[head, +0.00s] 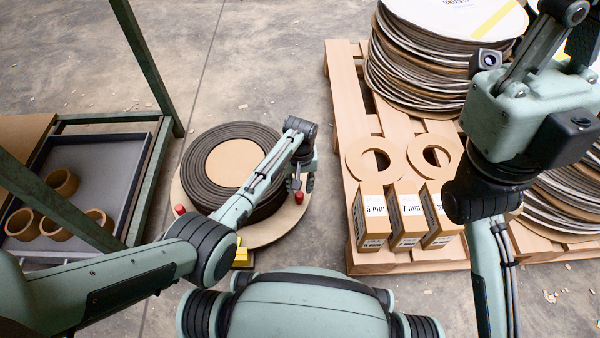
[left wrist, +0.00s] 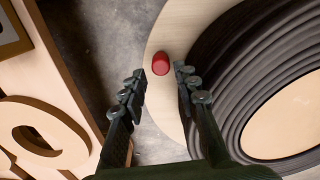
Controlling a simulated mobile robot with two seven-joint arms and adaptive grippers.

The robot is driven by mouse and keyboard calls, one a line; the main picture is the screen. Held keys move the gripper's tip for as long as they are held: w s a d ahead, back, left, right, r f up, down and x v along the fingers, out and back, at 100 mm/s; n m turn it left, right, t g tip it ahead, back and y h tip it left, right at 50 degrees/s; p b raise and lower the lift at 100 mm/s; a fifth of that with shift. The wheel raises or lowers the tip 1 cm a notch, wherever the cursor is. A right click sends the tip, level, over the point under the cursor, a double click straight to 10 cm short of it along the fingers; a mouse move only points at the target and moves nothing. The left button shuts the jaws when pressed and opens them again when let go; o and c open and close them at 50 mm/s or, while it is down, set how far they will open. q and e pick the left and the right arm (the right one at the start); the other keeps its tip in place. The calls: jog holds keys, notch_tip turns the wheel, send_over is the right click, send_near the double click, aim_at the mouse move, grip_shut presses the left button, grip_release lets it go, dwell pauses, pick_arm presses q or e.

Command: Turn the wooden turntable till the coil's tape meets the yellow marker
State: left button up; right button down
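The round wooden turntable (head: 265,232) lies on the floor with a dark coil (head: 196,170) on it; the coil also shows in the left wrist view (left wrist: 220,80). Red pegs stand on its rim, one at the left (head: 180,210) and one at the right (head: 299,197). My left gripper (head: 300,184) is open over the right peg, which shows in the left wrist view (left wrist: 160,64) between and beyond the fingertips. The yellow marker (head: 241,256) is at the front edge, partly behind my left arm. I cannot make out the coil's tape. My right gripper (head: 560,35) is raised, its fingertips unclear.
A wooden pallet (head: 345,90) at the right bears stacked discs (head: 430,60), cardboard rings (head: 374,158) and labelled boxes (head: 374,212). At the left, a green metal frame (head: 150,70) stands by a tray (head: 110,160) with several brown rings. Floor behind the turntable is clear.

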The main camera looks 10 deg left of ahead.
pick_arm(q)
notch_tip(320, 180, up, 7)
dwell(0.3)
dwell(0.5)
